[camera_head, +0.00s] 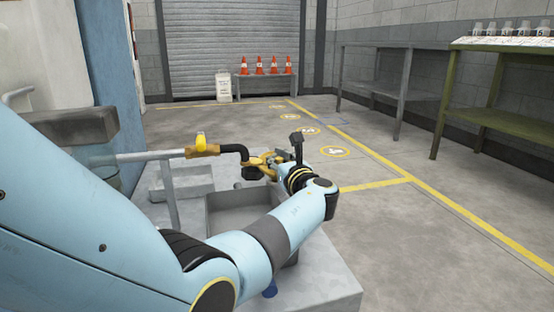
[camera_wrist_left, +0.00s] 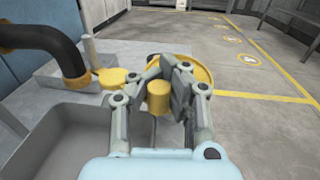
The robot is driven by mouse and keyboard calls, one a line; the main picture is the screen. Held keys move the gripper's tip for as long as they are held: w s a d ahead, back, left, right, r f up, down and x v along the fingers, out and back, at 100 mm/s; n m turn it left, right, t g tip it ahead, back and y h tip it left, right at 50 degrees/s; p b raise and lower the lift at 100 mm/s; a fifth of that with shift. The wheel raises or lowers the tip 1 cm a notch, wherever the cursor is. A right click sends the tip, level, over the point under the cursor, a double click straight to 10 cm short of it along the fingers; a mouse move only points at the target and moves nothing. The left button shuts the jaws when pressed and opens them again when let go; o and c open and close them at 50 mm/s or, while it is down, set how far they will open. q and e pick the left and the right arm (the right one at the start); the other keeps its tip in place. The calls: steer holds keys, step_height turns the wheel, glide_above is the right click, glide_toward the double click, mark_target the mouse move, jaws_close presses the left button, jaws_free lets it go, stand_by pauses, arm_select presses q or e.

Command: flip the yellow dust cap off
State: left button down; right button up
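A short yellow cylinder (camera_wrist_left: 158,97) shows between the finger links. A flat yellow disc (camera_wrist_left: 120,76) lies beside the hose end (camera_wrist_left: 66,55). Which yellow piece is the dust cap is unclear. The fingers hide part of the yellow pieces, so any grip on them cannot be told. My right gripper is not in view.
A grey open tray (camera_head: 211,212) lies below. A grey table (camera_head: 395,88) and a green table (camera_head: 490,118) stand right. Orange cones (camera_head: 260,66) stand at the back. The floor between is clear.

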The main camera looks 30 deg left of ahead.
arm_select(q)
steer(key=shift+w+d, duration=0.15)
steer(key=shift+d, duration=0.15)
steer(key=c, duration=1.2)
jaws_free()
steer(key=shift+w+d, duration=0.1)
steer(key=shift+d, duration=0.05)
steer(key=shift+s, duration=0.2)
steer(key=v, duration=0.7)
steer(key=shift+d, duration=0.15)
